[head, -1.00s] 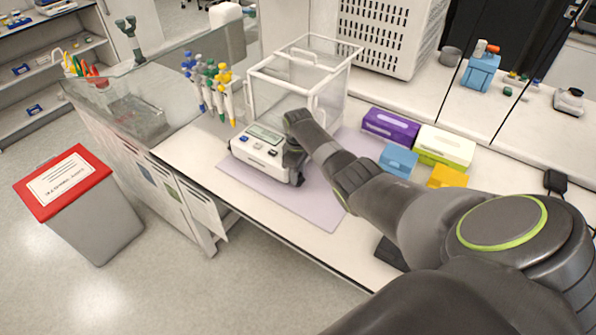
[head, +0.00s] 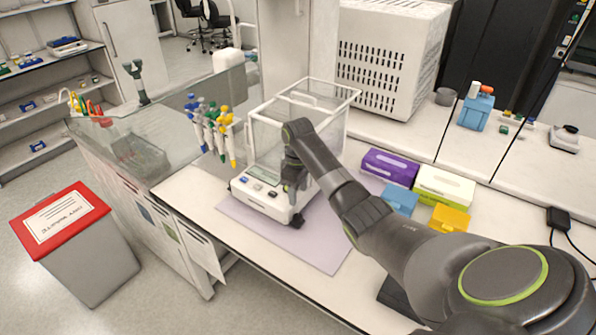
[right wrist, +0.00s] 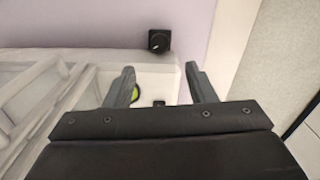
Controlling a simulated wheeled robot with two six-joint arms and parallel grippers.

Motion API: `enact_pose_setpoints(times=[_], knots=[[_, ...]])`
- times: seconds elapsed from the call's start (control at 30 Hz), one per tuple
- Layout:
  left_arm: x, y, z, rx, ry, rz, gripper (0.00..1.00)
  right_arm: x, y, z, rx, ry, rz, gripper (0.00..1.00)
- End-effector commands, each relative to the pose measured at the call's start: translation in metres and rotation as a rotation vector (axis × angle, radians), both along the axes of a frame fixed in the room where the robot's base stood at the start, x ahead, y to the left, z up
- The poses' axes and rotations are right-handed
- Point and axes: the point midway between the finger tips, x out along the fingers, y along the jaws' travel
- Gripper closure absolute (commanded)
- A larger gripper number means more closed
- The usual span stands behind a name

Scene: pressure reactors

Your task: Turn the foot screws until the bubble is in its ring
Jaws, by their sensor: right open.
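The white balance (head: 262,197) with its clear draft-shield box (head: 308,92) stands on a lilac mat (head: 318,250). A black foot screw (head: 297,221) shows at its front right corner; a black foot screw (right wrist: 159,41) also shows beyond the fingers in the right wrist view. The yellow-green bubble level (right wrist: 135,92) is partly hidden behind one finger, and I cannot tell where its bubble sits. My right gripper (head: 289,185) is over the balance's front right part, its fingertips (right wrist: 162,76) apart with nothing between them. My left gripper is not in view.
Pipettes on a stand (head: 214,130) are left of the balance. A purple box (head: 390,167), a green-and-white box (head: 444,184), a blue box (head: 401,200) and a yellow box (head: 449,218) lie to the right. A red-lidded bin (head: 62,222) stands on the floor.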

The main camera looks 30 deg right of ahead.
Motion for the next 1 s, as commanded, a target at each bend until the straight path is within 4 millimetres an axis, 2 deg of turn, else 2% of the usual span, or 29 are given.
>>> enact_pose_setpoints(times=[0.2,0.4,0.57,1.0], knots=[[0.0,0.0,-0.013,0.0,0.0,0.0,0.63,0.001,-0.001,0.047,-0.002,-0.005,0.0,0.5],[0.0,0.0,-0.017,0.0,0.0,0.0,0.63,0.001,0.0,0.072,0.0,-0.001,-0.001,0.5],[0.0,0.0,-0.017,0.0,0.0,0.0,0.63,0.0,0.0,0.078,-0.001,0.0,-0.001,0.5],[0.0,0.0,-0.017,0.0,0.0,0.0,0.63,0.0,0.0,0.078,0.0,0.0,-0.001,0.5]])
